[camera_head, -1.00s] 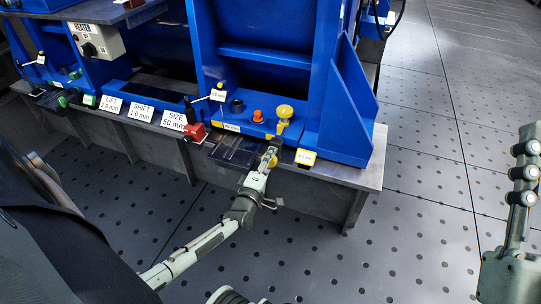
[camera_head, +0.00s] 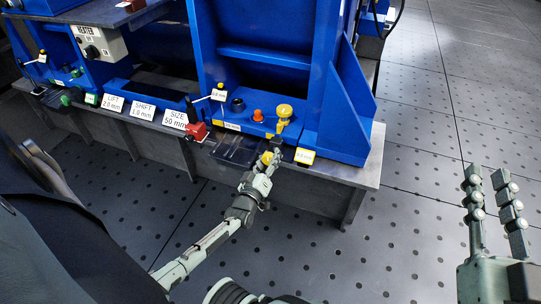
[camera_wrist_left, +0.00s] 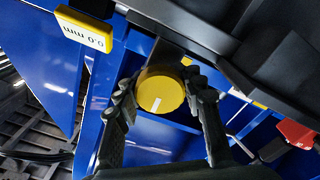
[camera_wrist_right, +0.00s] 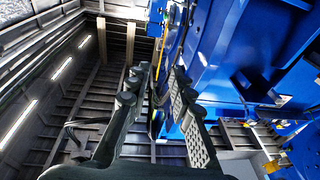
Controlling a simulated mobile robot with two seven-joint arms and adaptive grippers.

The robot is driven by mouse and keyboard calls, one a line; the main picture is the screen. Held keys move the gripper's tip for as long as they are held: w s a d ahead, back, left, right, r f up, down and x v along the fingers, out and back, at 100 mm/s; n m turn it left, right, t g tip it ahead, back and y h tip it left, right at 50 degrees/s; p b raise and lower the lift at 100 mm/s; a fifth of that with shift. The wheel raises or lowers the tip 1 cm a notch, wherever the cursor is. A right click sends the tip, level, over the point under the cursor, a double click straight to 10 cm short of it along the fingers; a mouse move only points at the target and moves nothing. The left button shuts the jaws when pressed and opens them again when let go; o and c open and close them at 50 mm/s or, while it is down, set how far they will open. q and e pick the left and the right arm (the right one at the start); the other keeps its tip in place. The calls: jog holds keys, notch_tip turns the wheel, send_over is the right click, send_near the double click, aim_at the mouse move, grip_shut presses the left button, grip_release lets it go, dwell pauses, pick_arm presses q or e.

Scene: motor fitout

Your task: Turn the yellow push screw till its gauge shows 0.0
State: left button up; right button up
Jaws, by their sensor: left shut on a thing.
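The yellow push screw (camera_wrist_left: 160,92) has a round face with a white mark and sits between my left gripper's fingers in the left wrist view. My left gripper (camera_head: 268,160) is shut on the push screw at the front edge of the blue frame. The yellow-edged gauge (camera_wrist_left: 86,27) is upside down in the left wrist view and reads 0.0 mm. The gauge also shows right of the gripper in the head view (camera_head: 305,155). My right gripper (camera_head: 494,200) is open and empty, away at the right over the floor.
A yellow knob (camera_head: 284,111) and an orange button (camera_head: 257,115) are on the blue frame above the screw. A red block (camera_head: 196,131) and signs reading LIFT, SHIFT and SIZE (camera_head: 175,120) stand to the left. The floor (camera_head: 400,245) is clear at the right.

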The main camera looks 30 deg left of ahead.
pick_arm(q)
jog(key=shift+m, duration=0.4)
jog(key=o, duration=1.2)
jog(key=shift+o, duration=0.2)
jog(key=v, duration=1.2)
jog(key=shift+d, duration=0.1)
dwell(0.6)
